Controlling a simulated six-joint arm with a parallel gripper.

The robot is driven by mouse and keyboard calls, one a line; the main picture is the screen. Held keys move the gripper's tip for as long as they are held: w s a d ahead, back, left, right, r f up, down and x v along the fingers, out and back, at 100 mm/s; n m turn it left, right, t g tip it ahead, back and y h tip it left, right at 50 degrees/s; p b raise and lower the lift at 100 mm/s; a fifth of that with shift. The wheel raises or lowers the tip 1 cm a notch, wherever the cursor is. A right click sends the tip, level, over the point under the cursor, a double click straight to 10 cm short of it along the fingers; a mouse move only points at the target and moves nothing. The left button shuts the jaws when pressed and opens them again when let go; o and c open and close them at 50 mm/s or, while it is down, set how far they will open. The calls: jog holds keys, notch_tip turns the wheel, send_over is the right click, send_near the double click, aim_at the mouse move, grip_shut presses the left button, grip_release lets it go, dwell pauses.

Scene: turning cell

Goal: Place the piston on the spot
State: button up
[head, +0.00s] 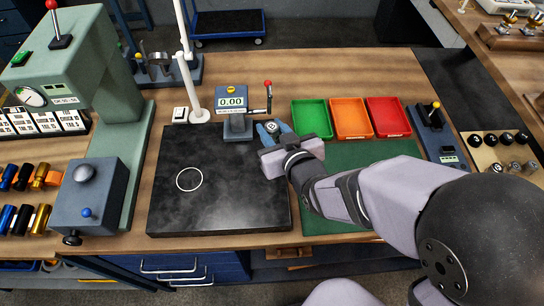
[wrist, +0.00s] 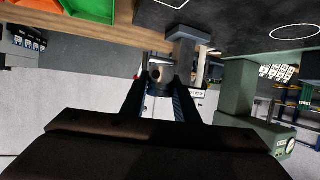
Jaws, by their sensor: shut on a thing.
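The piston (head: 272,127) is a small silvery cylinder held between the blue fingers of my gripper (head: 274,128), just past the right edge of the black plate. In the wrist view the piston (wrist: 159,72) shows between the two dark fingers; the fingers hide part of it. The spot is a white ring (head: 189,179) drawn on the left part of the black plate (head: 235,205). Nothing stands inside the ring. My gripper is to the right of the ring and farther back. In the wrist view, part of the ring (wrist: 296,31) shows at the top right.
A gauge stand reading 0.00 (head: 231,102) and a white post (head: 199,114) stand behind the plate. Green (head: 311,134), orange (head: 351,135) and red (head: 388,133) trays lie to the right. A green press (head: 120,150) stands left. The plate's surface is clear.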

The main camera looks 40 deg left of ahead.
jog(key=shift+f+p, duration=1.05)
jog(key=shift+f, duration=3.9)
jog(key=shift+f, duration=0.15)
jog(key=o, duration=1.1)
